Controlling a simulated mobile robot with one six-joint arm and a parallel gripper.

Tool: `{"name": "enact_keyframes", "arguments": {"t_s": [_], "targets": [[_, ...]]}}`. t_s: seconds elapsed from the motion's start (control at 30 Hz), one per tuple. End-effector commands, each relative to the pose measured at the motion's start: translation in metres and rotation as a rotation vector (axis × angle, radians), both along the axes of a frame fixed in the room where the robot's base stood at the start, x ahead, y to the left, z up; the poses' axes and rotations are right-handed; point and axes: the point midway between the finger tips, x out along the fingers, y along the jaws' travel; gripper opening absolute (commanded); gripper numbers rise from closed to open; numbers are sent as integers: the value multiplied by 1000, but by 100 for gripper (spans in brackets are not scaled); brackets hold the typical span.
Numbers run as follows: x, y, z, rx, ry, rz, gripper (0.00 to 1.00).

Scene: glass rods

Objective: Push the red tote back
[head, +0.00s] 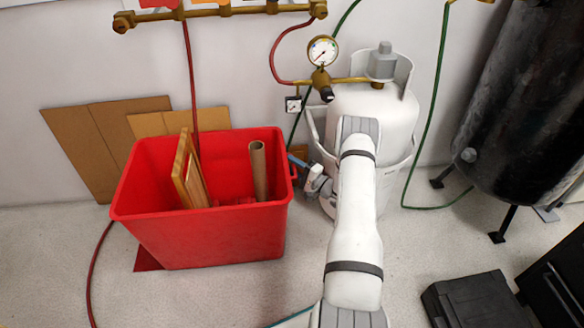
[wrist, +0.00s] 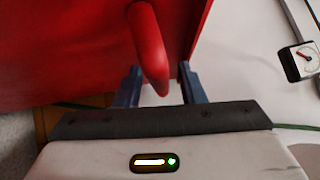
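The red tote (head: 205,237) stands upright on the floor left of centre in the head view. It holds a wooden frame (head: 188,172) and a brown tube (head: 258,170). My gripper (head: 293,159) is at the tote's right side, partly hidden by my arm. In the wrist view my gripper (wrist: 160,88) has its two blue fingers apart, one on each side of the tote's red handle (wrist: 150,50). A gap shows between the handle and the right finger. I cannot tell whether the left finger touches it. The red tote wall (wrist: 60,50) fills the upper left there.
Flat cardboard (head: 75,150) leans on the wall behind the tote. A white gas cylinder (head: 375,110) with a gauge (head: 322,51) stands right of it. A red hose (head: 92,270) runs along the floor at left. A dark red patch (head: 147,259) shows under the tote's front left. A black case (head: 475,303) lies at lower right.

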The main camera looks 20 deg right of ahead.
Motion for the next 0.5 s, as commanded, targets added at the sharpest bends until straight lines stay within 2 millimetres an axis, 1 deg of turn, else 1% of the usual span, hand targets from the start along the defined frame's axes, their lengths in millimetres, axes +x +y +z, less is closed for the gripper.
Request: {"name": "enact_keyframes", "arguments": {"t_s": [0.2, 0.27, 0.5], "targets": [[1, 1, 0, 0, 0, 1, 36], [1, 1, 0, 0, 0, 1, 32], [1, 1, 0, 1, 0, 2, 12]]}}
